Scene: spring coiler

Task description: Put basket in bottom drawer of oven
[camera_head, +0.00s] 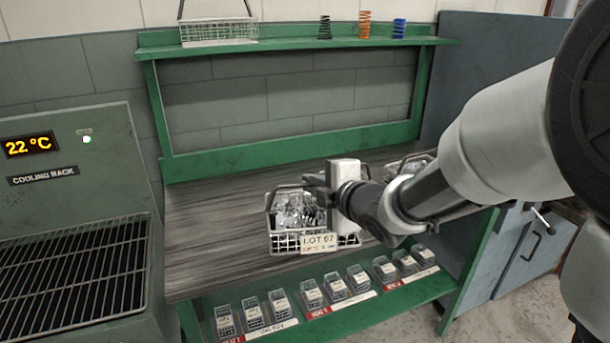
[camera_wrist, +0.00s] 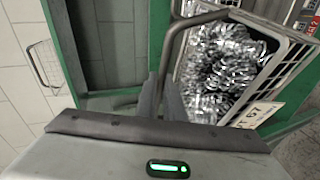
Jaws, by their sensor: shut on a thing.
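A wire basket (camera_head: 284,243) full of shiny metal springs, with a "LOT 67" tag, is at the bench in the middle of the head view. In the wrist view the basket (camera_wrist: 271,84) is at the upper right, tilted in the picture. My gripper (camera_head: 313,187) is at the basket's top, shut on its handle; in the wrist view my gripper (camera_wrist: 166,97) has both fingers at the handle bar. My gripper hides part of the basket. I cannot tell whether it touches the bench top.
A second basket (camera_head: 408,163) stands partly behind my arm. A cooling rack (camera_head: 75,275) is at the left. The front shelf holds several small labelled bins (camera_head: 311,294). A back shelf (camera_head: 290,46) holds a basket and springs. Grey cabinets (camera_head: 535,247) are at the right.

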